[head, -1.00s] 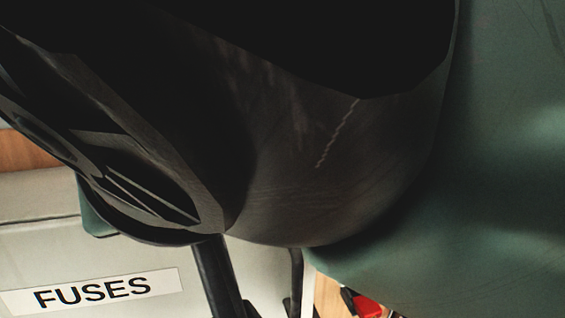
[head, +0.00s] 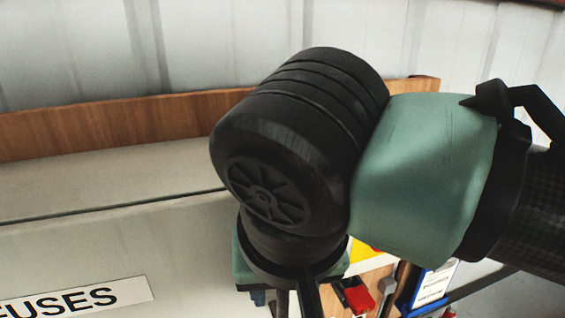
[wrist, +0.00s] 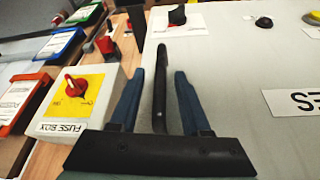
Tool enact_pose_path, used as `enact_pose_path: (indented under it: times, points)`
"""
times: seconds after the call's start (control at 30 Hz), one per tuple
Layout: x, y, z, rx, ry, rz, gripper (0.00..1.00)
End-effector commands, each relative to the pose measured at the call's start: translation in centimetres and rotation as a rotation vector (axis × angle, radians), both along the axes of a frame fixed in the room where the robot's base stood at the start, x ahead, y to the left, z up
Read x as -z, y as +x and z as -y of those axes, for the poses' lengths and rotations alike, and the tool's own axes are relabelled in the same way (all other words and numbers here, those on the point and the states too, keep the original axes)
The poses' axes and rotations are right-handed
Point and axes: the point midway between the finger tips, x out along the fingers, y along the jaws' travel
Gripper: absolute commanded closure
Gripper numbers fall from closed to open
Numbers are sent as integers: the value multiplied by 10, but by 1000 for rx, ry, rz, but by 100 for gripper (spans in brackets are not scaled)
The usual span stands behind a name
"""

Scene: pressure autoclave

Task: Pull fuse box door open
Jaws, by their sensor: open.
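The fuse box (head: 120,235) is a pale grey cabinet with a white FUSES label (head: 75,298), at the left in the head view. In the wrist view its door (wrist: 235,90) fills the right, with the end of the label (wrist: 295,103) at the edge. A black upright bar handle (wrist: 160,85) stands at the door's left part. My gripper (wrist: 159,72) is open, with one blue finger on each side of the handle. In the head view my wrist hides most of the handle and fingers.
Left of the door in the wrist view is a yellow panel with a red rotary switch (wrist: 75,86), marked FUSE BOX. A black knob (wrist: 177,15) on a white plate is near the handle's far end.

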Motion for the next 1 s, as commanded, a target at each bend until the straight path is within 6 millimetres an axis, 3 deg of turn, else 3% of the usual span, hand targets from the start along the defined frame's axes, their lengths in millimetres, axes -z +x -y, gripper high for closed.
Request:
enact_pose_path:
  times: [0.03, 0.2, 0.6, 0.63, 0.9, 1.0]
  points:
    - [12, 3, 0, 0, -2, 0, 53]
    - [25, 9, -1, -1, 0, 1, 53]
    - [28, 12, -1, -1, 1, 1, 53]
    - [28, 12, -1, -1, 1, 1, 55]
    - [28, 12, -1, -1, 1, 1, 100]
    - [28, 12, -1, -1, 1, 1, 100]
